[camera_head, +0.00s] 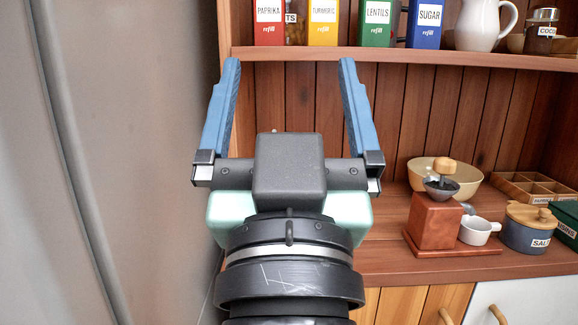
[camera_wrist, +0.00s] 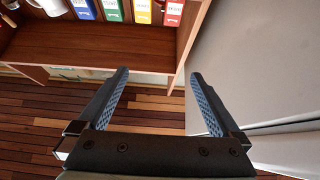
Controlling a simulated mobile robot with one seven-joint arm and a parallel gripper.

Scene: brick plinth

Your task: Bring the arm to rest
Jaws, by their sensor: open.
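My gripper (camera_head: 290,62) is raised in front of the wooden shelf unit in the head view, pointing up and away from me. Its two blue fingers are spread wide with nothing between them. In the wrist view the gripper (camera_wrist: 158,75) is also open and empty, with the wooden floor and the foot of the shelf unit beyond the fingertips. The fingers look apart from the shelf and from the grey surface at the left.
An upper shelf (camera_head: 400,58) holds refill boxes and a white jug (camera_head: 479,25). On the counter (camera_head: 390,262) at the right stand a coffee grinder (camera_head: 435,222), a cream bowl (camera_head: 467,178), a white cup (camera_head: 477,231) and a salt jar (camera_head: 527,230). A tall grey surface (camera_head: 130,150) stands close at the left.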

